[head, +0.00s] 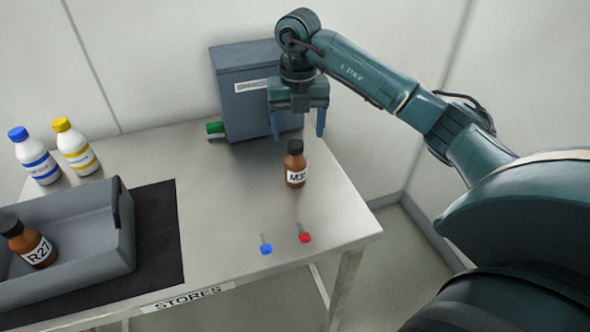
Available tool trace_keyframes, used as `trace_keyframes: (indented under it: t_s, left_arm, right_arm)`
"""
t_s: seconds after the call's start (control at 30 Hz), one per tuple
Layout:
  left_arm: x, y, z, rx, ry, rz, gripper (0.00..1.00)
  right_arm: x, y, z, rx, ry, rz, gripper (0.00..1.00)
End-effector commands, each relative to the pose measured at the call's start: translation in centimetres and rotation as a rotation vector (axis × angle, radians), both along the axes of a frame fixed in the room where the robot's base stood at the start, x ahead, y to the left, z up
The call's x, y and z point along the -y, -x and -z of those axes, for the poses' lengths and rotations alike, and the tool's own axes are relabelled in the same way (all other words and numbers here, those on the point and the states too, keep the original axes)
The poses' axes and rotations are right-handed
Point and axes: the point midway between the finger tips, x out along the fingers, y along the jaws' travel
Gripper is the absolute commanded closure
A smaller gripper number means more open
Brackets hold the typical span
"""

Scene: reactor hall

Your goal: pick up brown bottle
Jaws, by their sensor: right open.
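A brown bottle (295,167) with a black cap and a white label that begins "M3" stands upright on the steel table, right of its middle. A second brown bottle (30,245), labelled "R27", leans in the grey tray (122,245) at the left. My right gripper (299,134) is open and points down, its two blue fingers apart. In the picture its fingers are just above and to either side of the "M3" bottle's cap. It holds nothing. My left gripper is not in view.
A grey box (250,100) with a green part (215,128) stands behind the gripper. Blue-capped (35,158) and yellow-capped (77,150) white bottles stand at the left. Small blue (265,246) and red (304,236) items lie near the front edge. The table's middle is clear.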

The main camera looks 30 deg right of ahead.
Motion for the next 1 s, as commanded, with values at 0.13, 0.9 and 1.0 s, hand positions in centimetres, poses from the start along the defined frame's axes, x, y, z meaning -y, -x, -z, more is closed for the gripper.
trace_keyframes:
  t_s: [0.13,0.9,1.0]
  left_arm:
    - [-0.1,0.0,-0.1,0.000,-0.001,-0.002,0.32]
    - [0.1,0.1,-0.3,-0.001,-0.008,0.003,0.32]
    - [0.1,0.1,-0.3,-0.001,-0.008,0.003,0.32]
  right_arm:
    - [0.0,0.0,1.5,0.000,0.000,-0.001,0.28]
    - [-0.8,0.3,6.9,0.002,-0.001,-0.001,0.32]
    - [-0.8,0.3,6.9,0.002,-0.001,-0.001,0.40]
